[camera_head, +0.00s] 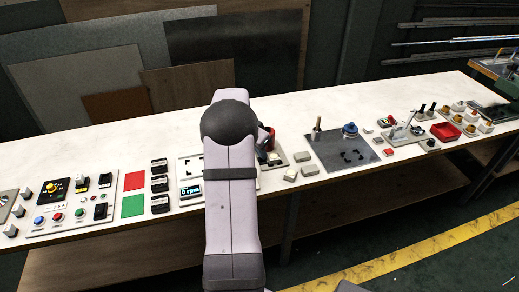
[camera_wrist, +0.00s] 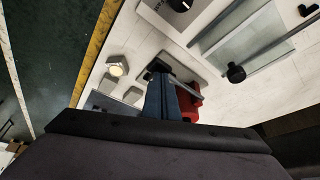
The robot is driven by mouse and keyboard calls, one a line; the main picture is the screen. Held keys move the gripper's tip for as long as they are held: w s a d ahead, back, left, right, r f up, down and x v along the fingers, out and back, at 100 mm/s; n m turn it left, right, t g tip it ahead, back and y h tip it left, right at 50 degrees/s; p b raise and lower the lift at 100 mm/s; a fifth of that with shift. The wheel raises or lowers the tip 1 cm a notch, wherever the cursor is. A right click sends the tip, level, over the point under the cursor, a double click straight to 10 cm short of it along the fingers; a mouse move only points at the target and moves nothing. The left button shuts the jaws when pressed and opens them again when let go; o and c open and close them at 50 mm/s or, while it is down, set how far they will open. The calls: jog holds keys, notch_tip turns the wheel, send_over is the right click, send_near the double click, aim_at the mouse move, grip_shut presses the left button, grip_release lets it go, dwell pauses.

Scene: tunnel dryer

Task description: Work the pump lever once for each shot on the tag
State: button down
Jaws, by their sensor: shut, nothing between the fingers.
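In the wrist view my gripper (camera_wrist: 160,72) points away as blue-grey fingers with dark ends, shut and empty. A red body (camera_wrist: 191,98), perhaps part of the pump, stands just beside the fingers. A thin grey bar (camera_wrist: 200,92) runs close to the fingertips and across the red body; I cannot tell whether it is the pump lever or whether the fingers touch it. In the head view the red body (camera_head: 269,143) shows just right of my arm, which hides much of that station. I cannot make out a tag with a shot count.
Small grey blocks (camera_head: 290,173) lie right of the red body. A dark plate (camera_head: 340,160) carries a blue round part (camera_head: 350,130). Left of my arm are an rpm display (camera_head: 191,191), black boxes, red and green squares and a control panel (camera_head: 50,190). Boards lean behind the bench.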

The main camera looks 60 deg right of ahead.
jog(key=shift+f, duration=0.45)
jog(key=shift+r, duration=0.2)
notch_tip(320, 180, up, 7)
jog(key=p, duration=0.4)
dwell(0.5)
jog(key=shift+r, duration=0.1)
dwell(0.5)
notch_tip(320, 180, up, 4)
jog(key=p, duration=0.3)
jog(key=shift+r, duration=0.1)
jog(key=shift+f+b, duration=2.2)
jog(key=shift+f, duration=1.1)
